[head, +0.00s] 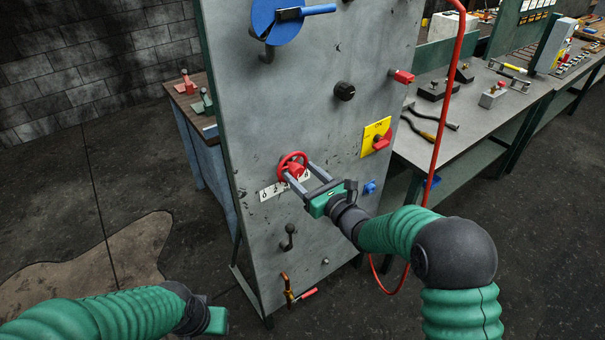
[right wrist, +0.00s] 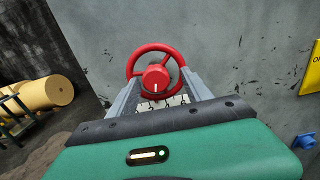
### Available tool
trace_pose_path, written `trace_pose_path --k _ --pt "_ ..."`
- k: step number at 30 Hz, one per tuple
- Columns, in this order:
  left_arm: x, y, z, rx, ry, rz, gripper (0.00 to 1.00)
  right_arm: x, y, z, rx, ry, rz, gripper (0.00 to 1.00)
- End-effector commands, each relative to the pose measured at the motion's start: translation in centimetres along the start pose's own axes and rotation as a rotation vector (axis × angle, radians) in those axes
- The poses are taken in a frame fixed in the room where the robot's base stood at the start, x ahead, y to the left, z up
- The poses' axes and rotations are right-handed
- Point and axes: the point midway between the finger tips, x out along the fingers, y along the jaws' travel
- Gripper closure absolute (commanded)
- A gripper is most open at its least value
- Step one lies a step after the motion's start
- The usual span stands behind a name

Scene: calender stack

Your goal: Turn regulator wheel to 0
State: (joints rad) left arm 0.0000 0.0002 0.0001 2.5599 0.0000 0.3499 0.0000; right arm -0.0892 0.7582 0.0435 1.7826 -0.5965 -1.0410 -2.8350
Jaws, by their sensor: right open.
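The red regulator wheel (head: 284,163) is on the grey panel, over a white label (head: 268,191) with dark marks. My right gripper (head: 300,172) is open, with its two grey fingers reaching to the wheel, one on each side of its red hub. In the right wrist view the wheel (right wrist: 150,48) shows its hub (right wrist: 155,78) between the fingers, with a white line pointing down. Whether the fingers touch the wheel is unclear. My left gripper (head: 216,320) is low at left, its jaws not clear.
The grey panel (head: 330,130) also carries a blue disc (head: 275,22), a black knob (head: 345,91), a yellow switch plate (head: 372,130) and small levers below. A red hose (head: 446,110) hangs at its right. A workbench (head: 500,120) with tools stands behind.

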Motion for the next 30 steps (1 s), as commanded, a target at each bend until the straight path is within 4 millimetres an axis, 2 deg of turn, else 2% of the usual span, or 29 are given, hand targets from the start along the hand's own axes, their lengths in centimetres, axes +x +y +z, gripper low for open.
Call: trace_pose_path --k 3,16,23,30 --pt "0.0 0.0 0.0 0.0 0.0 0.0 0.64 0.1 0.2 0.0 -0.001 0.001 0.001 0.42" --pt "0.0 0.0 0.0 0.0 0.0 0.0 0.64 0.1 0.2 0.0 0.0 0.001 0.003 0.98" --pt "0.2 0.0 0.1 0.0 0.0 0.0 0.64 0.1 0.2 -0.1 0.009 0.0 0.003 1.0" --pt "1.6 0.0 0.4 0.0 0.0 0.0 0.64 0.1 0.2 -0.3 0.083 -0.001 0.002 1.0"
